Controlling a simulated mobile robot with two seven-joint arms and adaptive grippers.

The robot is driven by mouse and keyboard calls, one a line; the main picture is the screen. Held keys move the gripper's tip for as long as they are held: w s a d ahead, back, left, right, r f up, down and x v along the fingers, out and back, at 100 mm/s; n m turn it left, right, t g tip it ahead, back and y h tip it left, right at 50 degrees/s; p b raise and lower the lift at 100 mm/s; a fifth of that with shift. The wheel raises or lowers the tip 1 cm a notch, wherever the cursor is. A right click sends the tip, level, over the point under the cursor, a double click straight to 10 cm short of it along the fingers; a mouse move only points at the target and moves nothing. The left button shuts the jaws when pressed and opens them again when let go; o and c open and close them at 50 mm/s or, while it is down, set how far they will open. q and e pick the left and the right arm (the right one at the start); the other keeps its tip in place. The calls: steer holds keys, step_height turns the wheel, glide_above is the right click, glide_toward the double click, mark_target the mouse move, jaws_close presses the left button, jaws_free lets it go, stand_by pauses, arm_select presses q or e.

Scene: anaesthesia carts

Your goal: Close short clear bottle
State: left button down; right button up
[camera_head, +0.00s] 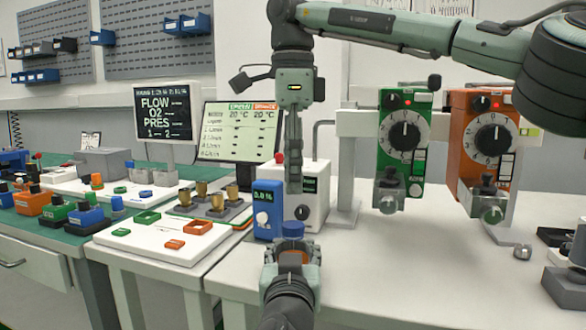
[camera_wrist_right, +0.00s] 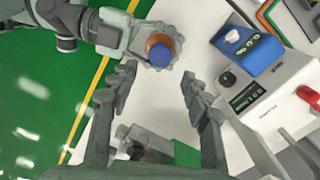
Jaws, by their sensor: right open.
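The short bottle, orange-brown in its visible part (camera_head: 292,257), stands upright near the front edge of the white table. A blue cap (camera_head: 292,229) sits on its top; how tightly I cannot tell. My left gripper (camera_head: 291,252) is shut around the bottle's body and hides much of it. My right gripper (camera_head: 294,188) points down above the cap, apart from it. In the right wrist view its fingers (camera_wrist_right: 159,74) are spread and empty, with the cap (camera_wrist_right: 165,50) and bottle just beyond the fingertips. The left gripper (camera_wrist_right: 135,38) also shows there.
A blue meter (camera_head: 267,210) and a white box (camera_head: 313,190) stand close behind the bottle. Green (camera_head: 403,140) and orange (camera_head: 482,140) dial units are at the right. A panel with brass posts (camera_head: 165,243) is at the left.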

mark_target(293, 224)
steer(key=n, duration=0.4)
steer(key=shift+r+n, duration=0.1)
steer(key=shift+n, duration=0.2)
steer(key=shift+f, duration=4)
jaws_close()
steer(key=m, duration=1.4)
steer(key=shift+m, duration=0.4)
steer(key=shift+o, duration=0.8)
jaws_free()
